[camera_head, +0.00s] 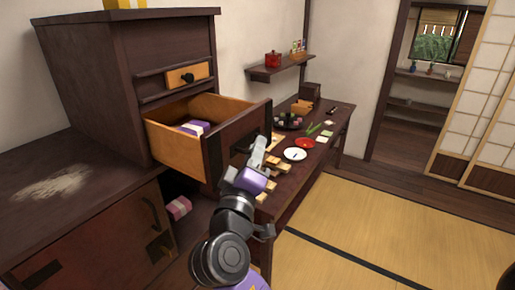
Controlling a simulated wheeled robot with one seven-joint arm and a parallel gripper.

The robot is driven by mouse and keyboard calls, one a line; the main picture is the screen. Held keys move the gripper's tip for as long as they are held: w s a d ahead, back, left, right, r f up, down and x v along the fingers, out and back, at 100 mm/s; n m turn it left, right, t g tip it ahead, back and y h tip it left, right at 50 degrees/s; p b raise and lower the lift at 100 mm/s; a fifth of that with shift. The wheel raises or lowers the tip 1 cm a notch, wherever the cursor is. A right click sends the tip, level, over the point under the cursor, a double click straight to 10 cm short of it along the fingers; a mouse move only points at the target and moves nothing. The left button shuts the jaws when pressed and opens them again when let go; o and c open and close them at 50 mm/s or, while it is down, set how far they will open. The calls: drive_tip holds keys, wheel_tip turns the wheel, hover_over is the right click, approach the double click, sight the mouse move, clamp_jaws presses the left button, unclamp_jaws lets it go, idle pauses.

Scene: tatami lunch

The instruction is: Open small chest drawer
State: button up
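The small dark-wood chest (95,72) stands on the cabinet at the left. Its lower drawer (172,147) is pulled well out, showing lighter wooden sides. A purple and white item (195,127) lies inside it. My gripper (259,148) is at the outer side of the open drawer's dark front panel (240,133). Its fingers look close to or touching the panel. The drawer's handle is not visible, and I cannot tell whether the fingers are open or shut.
A low dark table (333,127) with plates, a red dish (305,143) and food runs along the wall beyond my gripper. The cabinet below has an opening with a pink package (178,208). Tatami floor (385,225) at right is clear.

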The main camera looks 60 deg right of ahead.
drive_tip(key=b+v, duration=0.1)
drive_tip(key=v, duration=0.5)
drive_tip(key=shift+b, duration=0.35)
drive_tip(key=shift+a+f, duration=0.1)
drive_tip(key=shift+f, duration=0.05)
drive_tip(key=s+a+f+n+t+y, duration=0.1)
drive_tip(key=a+f+n+t+y, duration=0.2)
drive_tip(key=f+y, duration=0.3)
drive_tip(key=s+a+f+n+t+y, duration=0.2)
drive_tip(key=a+f+n+y, duration=0.1)
drive_tip(key=f, duration=0.6)
drive_tip(key=s+a+f+n+t+y, duration=0.1)
drive_tip(key=a+f+n+t+y, duration=0.3)
drive_tip(key=f, duration=0.3)
drive_tip(key=s+a+f+m+g+y, duration=0.1)
drive_tip(key=s+a+f+y, duration=0.15)
drive_tip(key=s, duration=0.35)
drive_tip(key=s+a+f+m+g+y, duration=0.1)
drive_tip(key=s+a+m+y, duration=0.1)
drive_tip(key=s+a+y, duration=0.3)
drive_tip(key=s+r+m+h, duration=0.1)
drive_tip(key=s+r+m, duration=0.2)
drive_tip(key=s, duration=0.6)
drive_tip(key=shift+a+r+m, duration=0.25)
drive_tip(key=shift+r+m, duration=0.05)
drive_tip(key=shift+m, duration=0.6)
